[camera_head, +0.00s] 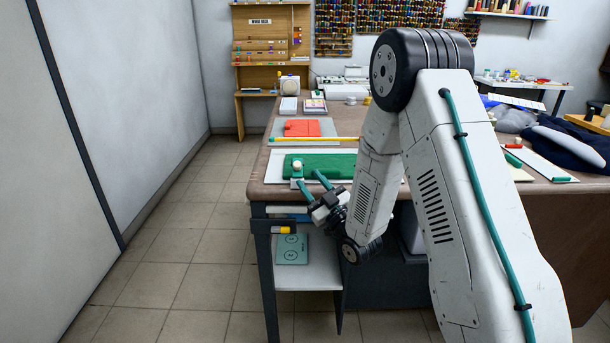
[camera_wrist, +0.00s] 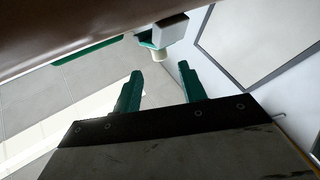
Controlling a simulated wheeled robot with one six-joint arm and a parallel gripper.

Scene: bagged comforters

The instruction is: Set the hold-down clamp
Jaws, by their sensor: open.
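The hold-down clamp (camera_head: 297,172) sits at the front left of the worktable, at the left end of a green piece (camera_head: 330,164) on a pale board. It has a teal and grey body and a cream round knob on top. In the wrist view the clamp (camera_wrist: 171,30) shows as a grey block with teal, its cream knob pointing toward the space between my fingertips. My gripper (camera_head: 310,180) is open and empty at the table's front edge, close to the clamp. Its two teal fingers also show in the wrist view (camera_wrist: 160,69), apart from the knob.
The worktable (camera_head: 258,189) has a brown top; a yellow strip (camera_head: 315,139) and a red piece (camera_head: 302,128) lie farther back. A lower shelf (camera_head: 308,277) with a green-grey pad (camera_head: 291,249) is below my gripper. The tiled floor at left is clear.

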